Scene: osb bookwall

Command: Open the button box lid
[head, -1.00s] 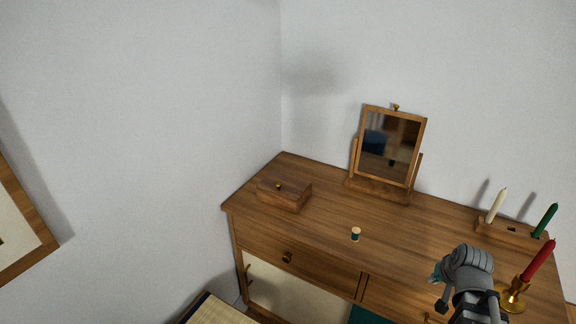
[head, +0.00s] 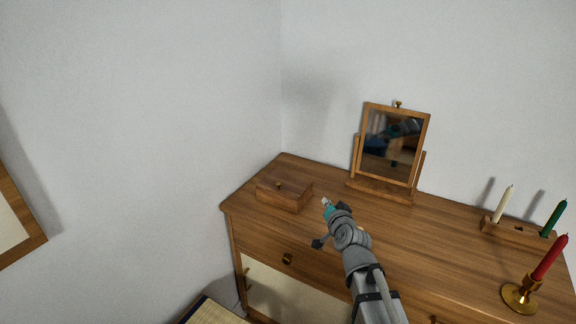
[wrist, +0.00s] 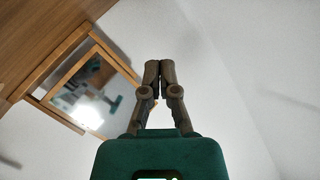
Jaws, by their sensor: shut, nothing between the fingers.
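The button box (head: 284,199) is a small brown wooden box with a brass knob (head: 279,185) on its lid. It sits at the back left of the dresser top, and its lid is down. My gripper (head: 326,202) is to the right of the box in the head view, apart from it. In the wrist view my gripper (wrist: 160,64) shows its two fingers together with nothing between them. The box is not in the wrist view.
A tilting mirror (head: 393,145) stands at the back of the dresser top (head: 440,225); it also shows in the wrist view (wrist: 85,85). A candle rack (head: 515,231) and a brass holder with a red candle (head: 547,258) stand at the right. White walls meet behind the box.

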